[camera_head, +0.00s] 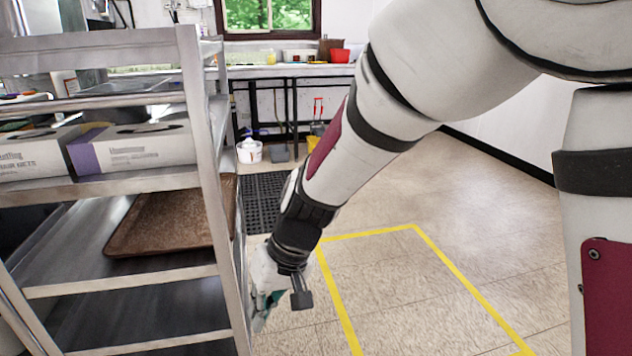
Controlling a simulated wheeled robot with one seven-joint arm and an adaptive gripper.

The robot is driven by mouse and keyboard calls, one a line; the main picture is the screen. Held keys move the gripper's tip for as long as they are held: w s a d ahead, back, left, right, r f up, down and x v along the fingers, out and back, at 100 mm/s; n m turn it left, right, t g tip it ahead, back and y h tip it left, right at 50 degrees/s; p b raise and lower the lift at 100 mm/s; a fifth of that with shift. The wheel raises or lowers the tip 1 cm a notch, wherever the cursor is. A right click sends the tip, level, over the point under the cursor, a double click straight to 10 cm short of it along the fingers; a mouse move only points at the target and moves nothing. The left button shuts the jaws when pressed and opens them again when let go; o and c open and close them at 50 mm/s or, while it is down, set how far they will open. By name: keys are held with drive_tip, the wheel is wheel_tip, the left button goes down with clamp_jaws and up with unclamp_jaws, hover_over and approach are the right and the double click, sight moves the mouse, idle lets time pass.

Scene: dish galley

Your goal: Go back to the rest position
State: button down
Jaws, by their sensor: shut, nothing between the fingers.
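My arm reaches down from the upper right to the middle of the view. My gripper (265,307) hangs at its lower end, beside the right upright of a metal shelf cart (213,185). It points down over the floor and is partly hidden behind its own wrist parts. The gripper is shut and I see nothing held in it. From this one view I cannot tell whether it touches the cart's upright.
The cart fills the left side, with boxes (135,147) on a shelf and a brown tray (172,220) lower down. Yellow tape (367,235) outlines an open floor area. A black mat (262,203) and white bucket (249,151) lie behind. A counter (290,70) stands at the back.

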drive_tip(key=s+d+r+m+h, duration=0.1)
drive_tip(key=s+d+r, duration=0.4)
drive_tip(key=d, duration=0.2)
drive_tip(key=s+d+r+m, duration=0.1)
drive_tip(key=s+d+r, duration=0.3)
drive_tip(key=d+r, duration=0.3)
drive_tip(key=s+d+m+h, duration=0.3)
drive_tip(key=s+d+m, duration=0.1)
drive_tip(key=s+d, duration=1.1)
wheel_tip(320, 180, up, 36)
drive_tip(key=s+t+p, duration=0.1)
drive_tip(key=t+p, duration=0.3)
drive_tip(key=p, duration=3)
drive_tip(key=shift+a+t, duration=0.15)
drive_tip(key=shift+t, duration=0.15)
